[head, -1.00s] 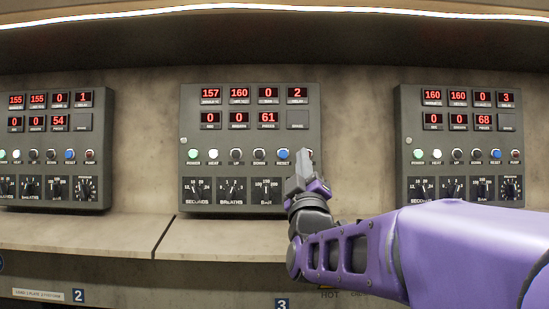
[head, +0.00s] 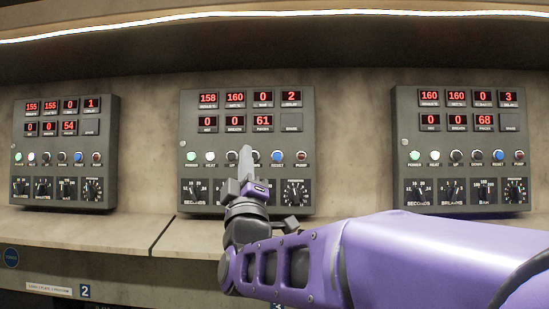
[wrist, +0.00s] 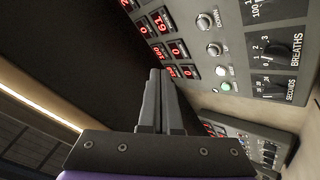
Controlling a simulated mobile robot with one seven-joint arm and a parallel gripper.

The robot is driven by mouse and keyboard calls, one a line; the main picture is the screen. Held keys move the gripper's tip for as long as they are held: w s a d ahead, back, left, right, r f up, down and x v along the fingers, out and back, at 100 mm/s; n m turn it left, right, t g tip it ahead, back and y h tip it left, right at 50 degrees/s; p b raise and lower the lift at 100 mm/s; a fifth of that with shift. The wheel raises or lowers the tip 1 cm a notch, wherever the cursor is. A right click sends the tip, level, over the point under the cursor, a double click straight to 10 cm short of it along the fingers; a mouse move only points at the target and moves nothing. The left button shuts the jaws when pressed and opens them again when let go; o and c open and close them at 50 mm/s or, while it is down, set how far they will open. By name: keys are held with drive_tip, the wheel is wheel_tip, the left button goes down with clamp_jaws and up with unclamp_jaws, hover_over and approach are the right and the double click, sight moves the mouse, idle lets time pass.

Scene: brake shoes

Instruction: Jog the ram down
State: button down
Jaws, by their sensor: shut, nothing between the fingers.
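The middle grey control panel (head: 310,130) carries a row of round buttons. The dark DOWN button (head: 256,156) shows just right of my fingertips in the head view. In the wrist view the closed fingers (wrist: 160,75) are left of the buttons, with the DOWN button (wrist: 205,21) up and to the right. I cannot tell the gap to the panel.
The green power button (head: 191,156), white heat button (head: 210,156), blue reset button (head: 277,156) and pump button (head: 301,156) share the row. Dials sit below. Similar panels stand left (head: 110,130) and right (head: 402,125). A ledge (head: 120,225) runs underneath.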

sight(254, 156)
drive_tip(key=w+p, duration=0.4)
drive_tip(key=w, duration=0.5)
drive_tip(key=shift+d, duration=0.15)
drive_tip(key=shift+f, duration=0.1)
idle(1.9)
drive_tip(key=shift+w+b, duration=0.3)
drive_tip(key=shift+w, duration=0.05)
